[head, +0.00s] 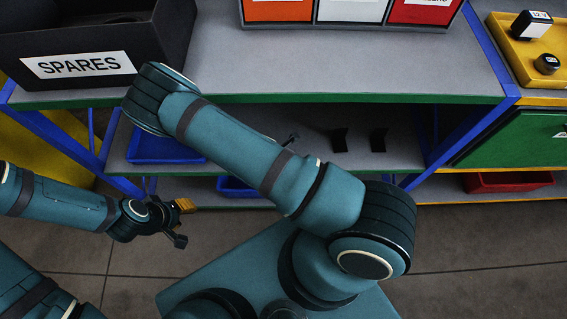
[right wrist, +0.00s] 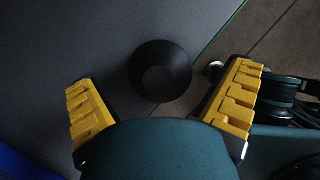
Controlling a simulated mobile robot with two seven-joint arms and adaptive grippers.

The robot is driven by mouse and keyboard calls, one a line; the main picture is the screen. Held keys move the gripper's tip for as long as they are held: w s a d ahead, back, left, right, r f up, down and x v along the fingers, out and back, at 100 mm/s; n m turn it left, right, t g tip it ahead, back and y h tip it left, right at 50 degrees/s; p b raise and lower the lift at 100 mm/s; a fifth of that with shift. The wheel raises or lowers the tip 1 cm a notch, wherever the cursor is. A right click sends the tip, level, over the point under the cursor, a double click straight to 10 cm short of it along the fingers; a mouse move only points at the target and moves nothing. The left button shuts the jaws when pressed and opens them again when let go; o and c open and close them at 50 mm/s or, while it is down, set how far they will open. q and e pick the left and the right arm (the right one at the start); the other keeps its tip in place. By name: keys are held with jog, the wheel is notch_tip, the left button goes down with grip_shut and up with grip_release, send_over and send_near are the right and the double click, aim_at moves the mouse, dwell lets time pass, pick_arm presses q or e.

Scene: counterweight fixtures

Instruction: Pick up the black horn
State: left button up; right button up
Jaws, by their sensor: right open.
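The black horn (right wrist: 161,71) shows in the right wrist view as a round, dark, flared shape on a grey surface. My right gripper (right wrist: 163,82) is open, with its yellow finger pads on either side of the horn and clear space on both sides. I cannot tell how far the gripper is from it in depth. In the head view my large right arm crosses the middle and the right gripper and the horn cannot be made out. My left gripper (head: 184,222) is open and empty at the lower left, over the floor in front of the shelves.
A black SPARES bin (head: 95,45) stands on the grey upper shelf. Blue bins (head: 165,147) are on the shelves below. Two dark shapes (head: 340,141) show on the middle shelf. A yellow tray (head: 530,50) and a red bin (head: 507,181) are at right.

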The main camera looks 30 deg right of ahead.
jog(key=shift+w+d+f, duration=0.1)
jog(key=shift+d+f, duration=0.1)
jog(key=shift+f, duration=0.35)
jog(key=c, duration=1.4)
jog(key=shift+r, duration=0.15)
jog(key=shift+c, duration=0.2)
